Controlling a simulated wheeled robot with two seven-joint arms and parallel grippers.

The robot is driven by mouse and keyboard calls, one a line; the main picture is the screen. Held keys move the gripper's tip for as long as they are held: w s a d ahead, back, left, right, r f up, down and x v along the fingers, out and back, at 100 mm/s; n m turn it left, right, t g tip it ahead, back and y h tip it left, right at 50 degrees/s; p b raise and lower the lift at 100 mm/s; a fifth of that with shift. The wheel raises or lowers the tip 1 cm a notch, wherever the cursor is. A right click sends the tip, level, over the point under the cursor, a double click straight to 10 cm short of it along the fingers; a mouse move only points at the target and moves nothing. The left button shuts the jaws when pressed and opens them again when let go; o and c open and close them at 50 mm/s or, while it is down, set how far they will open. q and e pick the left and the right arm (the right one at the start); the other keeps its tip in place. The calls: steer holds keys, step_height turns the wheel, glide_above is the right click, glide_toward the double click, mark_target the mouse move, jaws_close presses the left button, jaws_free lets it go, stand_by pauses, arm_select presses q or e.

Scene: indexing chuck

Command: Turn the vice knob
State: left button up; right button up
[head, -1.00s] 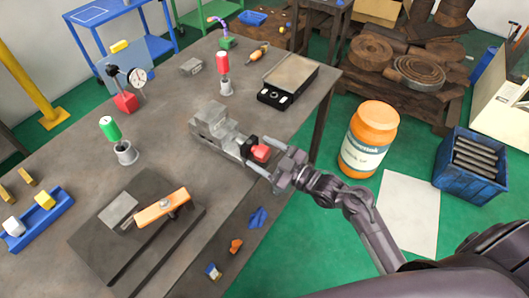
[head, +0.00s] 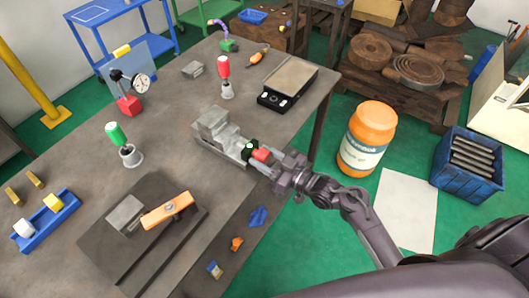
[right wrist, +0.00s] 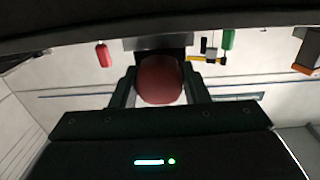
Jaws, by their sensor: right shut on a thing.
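The grey vice (head: 213,127) stands near the right edge of the workbench. Its red knob (head: 262,154) sticks out at the front right end, behind a dark collar (head: 249,148) with a small green spot. My right gripper (head: 266,160) reaches in from the right and is shut on the knob. In the right wrist view the round red knob (right wrist: 160,80) sits between the two dark fingers (right wrist: 160,90), one on each side. My left gripper is not in view.
A scale (head: 288,83) stands behind the vice. A red-handled tool (head: 225,75) and a green-handled tool (head: 121,140) stand upright on the bench. A dark plate (head: 100,245) with an orange bar (head: 167,211) lies front left. An orange jar (head: 368,140) stands right of the bench.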

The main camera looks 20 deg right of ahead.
steer(key=shift+r, duration=0.1)
steer(key=o, duration=1)
steer(key=shift+s+d, duration=0.35)
steer(key=shift+s, duration=0.1)
steer(key=b+v, duration=0.2)
steer(key=v, duration=0.4)
steer(key=shift+s+d, duration=0.25)
steer(key=shift+s, duration=0.05)
